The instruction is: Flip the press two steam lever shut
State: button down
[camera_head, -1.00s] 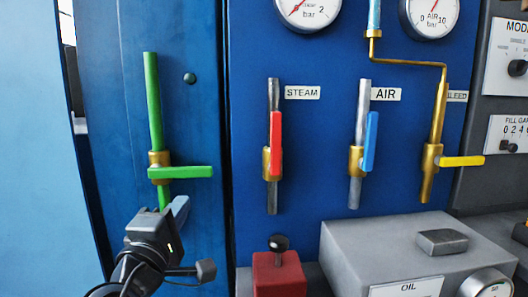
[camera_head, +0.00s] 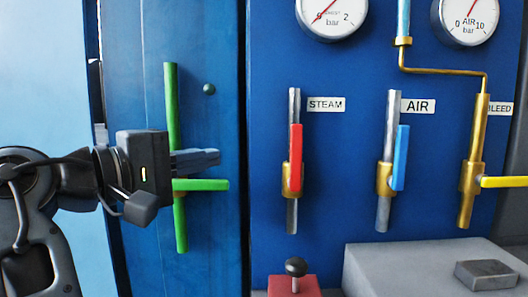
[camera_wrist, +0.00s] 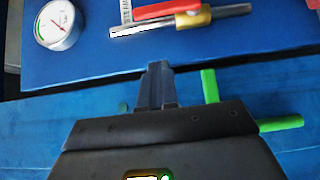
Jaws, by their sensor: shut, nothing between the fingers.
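The steam lever is a red handle (camera_head: 296,158) on a brass valve body (camera_head: 286,177) on a vertical metal pipe, beside a STEAM label (camera_head: 326,104). The red handle points up, along the pipe. It also shows in the wrist view as a red bar (camera_wrist: 166,10) near the top edge. My gripper (camera_head: 216,157) is shut and empty. It is left of the red handle, in front of the green pipe and just above the green lever, with a clear gap to the red handle. In the wrist view my shut fingers (camera_wrist: 157,72) point towards the blue panel.
The green lever (camera_head: 205,184) sticks out to the right just below my fingers. A blue AIR lever (camera_head: 400,158) and a yellow lever (camera_head: 504,181) lie further right. A black knob on a red block (camera_head: 293,285) and a grey box (camera_head: 420,262) are below.

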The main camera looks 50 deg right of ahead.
send_near(290, 147)
jog(key=w+d, duration=0.3)
jog(key=shift+s+d+f+p, duration=0.1)
jog(key=shift+s+d+p, duration=0.25)
jog(key=shift+s+d, duration=0.5)
jog(key=shift+s+d+p, duration=0.3)
jog(key=shift+s+d, duration=0.3)
jog(key=shift+s, duration=0.35)
jog(key=shift+d, duration=0.1)
